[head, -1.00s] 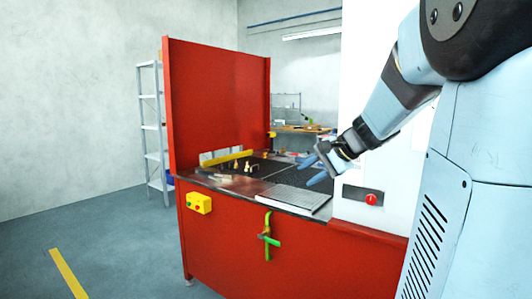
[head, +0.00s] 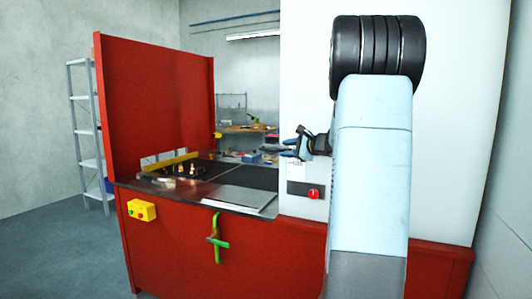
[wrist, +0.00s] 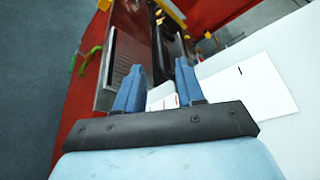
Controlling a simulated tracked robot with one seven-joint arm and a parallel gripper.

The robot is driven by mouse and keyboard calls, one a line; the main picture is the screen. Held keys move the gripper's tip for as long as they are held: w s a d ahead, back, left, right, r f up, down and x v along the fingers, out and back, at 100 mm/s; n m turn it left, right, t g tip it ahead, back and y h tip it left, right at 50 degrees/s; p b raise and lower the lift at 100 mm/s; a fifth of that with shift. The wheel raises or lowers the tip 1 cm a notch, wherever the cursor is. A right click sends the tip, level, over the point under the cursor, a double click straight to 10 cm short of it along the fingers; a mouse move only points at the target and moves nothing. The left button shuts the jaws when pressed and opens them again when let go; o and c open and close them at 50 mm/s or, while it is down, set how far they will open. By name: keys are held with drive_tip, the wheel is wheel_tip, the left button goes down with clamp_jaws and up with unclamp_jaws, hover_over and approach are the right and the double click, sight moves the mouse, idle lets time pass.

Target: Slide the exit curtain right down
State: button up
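I cannot pick out the exit curtain in either view. The tall white housing (head: 450,120) stands at the right, and its opening over the belt faces left, out of sight in the head view. The dark belt (head: 258,178) runs along the bench top towards it. My gripper (head: 289,148) is in front of the housing's left edge, above the bench, pointing left. In the wrist view its two blue fingers (wrist: 160,66) stand apart with nothing seen gripped. A white piece with a red mark shows beyond them. The housing (wrist: 240,85) lies to their right.
A red upright panel (head: 155,110) rises behind the bench's left end. Small brass-coloured parts and a yellow bar (head: 170,162) lie on the bench. Floor at left is clear.

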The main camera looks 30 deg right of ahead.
sight(273, 150)
drive_tip(key=x, duration=0.9)
drive_tip(key=shift+w+a+f, duration=0.1)
drive_tip(key=shift+w, duration=0.05)
clamp_jaws()
idle(0.4)
